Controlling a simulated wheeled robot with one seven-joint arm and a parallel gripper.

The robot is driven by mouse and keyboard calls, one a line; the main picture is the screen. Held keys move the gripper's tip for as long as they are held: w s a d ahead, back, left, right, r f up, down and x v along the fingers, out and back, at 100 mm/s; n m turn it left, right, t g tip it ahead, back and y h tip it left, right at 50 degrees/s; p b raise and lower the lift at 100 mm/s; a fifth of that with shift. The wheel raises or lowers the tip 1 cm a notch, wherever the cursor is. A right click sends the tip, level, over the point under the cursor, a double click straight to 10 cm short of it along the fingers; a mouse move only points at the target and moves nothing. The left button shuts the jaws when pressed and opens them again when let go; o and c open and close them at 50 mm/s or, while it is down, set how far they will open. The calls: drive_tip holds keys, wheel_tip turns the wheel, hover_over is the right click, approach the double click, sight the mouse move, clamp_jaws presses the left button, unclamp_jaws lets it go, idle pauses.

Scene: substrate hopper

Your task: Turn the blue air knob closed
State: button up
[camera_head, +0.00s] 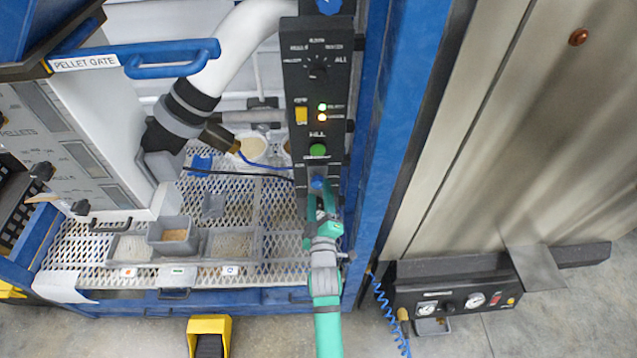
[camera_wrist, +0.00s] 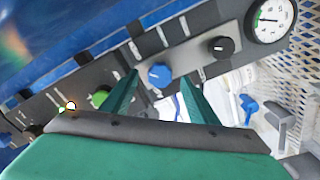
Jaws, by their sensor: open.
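A blue knob (camera_wrist: 159,75) sits on a grey part of the dark control panel, between the tips of my gripper (camera_wrist: 158,79) in the wrist view. My gripper's two teal fingers are open, one to each side of the knob. I cannot tell whether they touch it. In the head view the blue knob (camera_head: 317,183) is at the lower end of the upright panel (camera_head: 297,80), and my gripper (camera_head: 321,204) reaches up to it from below. The fingertips are too small there to make out. The knob's label and pointer are not readable.
A green button (camera_wrist: 100,97) and a black knob (camera_wrist: 221,46) flank the blue knob, with a gauge (camera_wrist: 270,20) beyond. A blue lever (camera_head: 200,163) stands over the mesh deck. A blue frame post (camera_head: 385,130) rises right of the panel. Small bins (camera_head: 173,222) stand at left.

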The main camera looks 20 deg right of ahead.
sight(319, 186)
drive_tip(key=shift+x, duration=2.45)
drive_tip(key=c, duration=1)
drive_tip(key=shift+c, duration=0.2)
